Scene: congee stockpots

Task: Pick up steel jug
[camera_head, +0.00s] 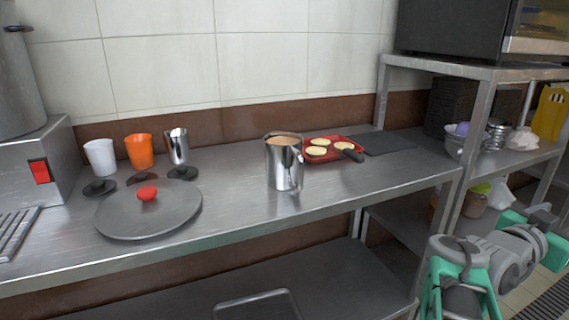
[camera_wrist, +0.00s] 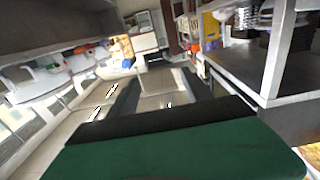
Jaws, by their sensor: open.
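The steel jug (camera_head: 284,165) stands upright on the steel counter, near the middle of the head view. It is shiny, has a handle on its right side and holds a brown liquid near the rim. My gripper (camera_wrist: 160,82) shows in the wrist view with its two dark fingers apart and nothing between them. The jug is not in the wrist view. In the head view my grey and green arm is at the lower right, well right of the jug and in front of the shelf unit; the fingertips cannot be made out there.
On the counter (camera_head: 235,203), a red tray (camera_head: 333,158) with pale round food and a dark handle sits just right of and behind the jug. A lid with a red knob (camera_head: 147,194) and several cups are left. A shelf post (camera_head: 462,190) stands between arm and jug.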

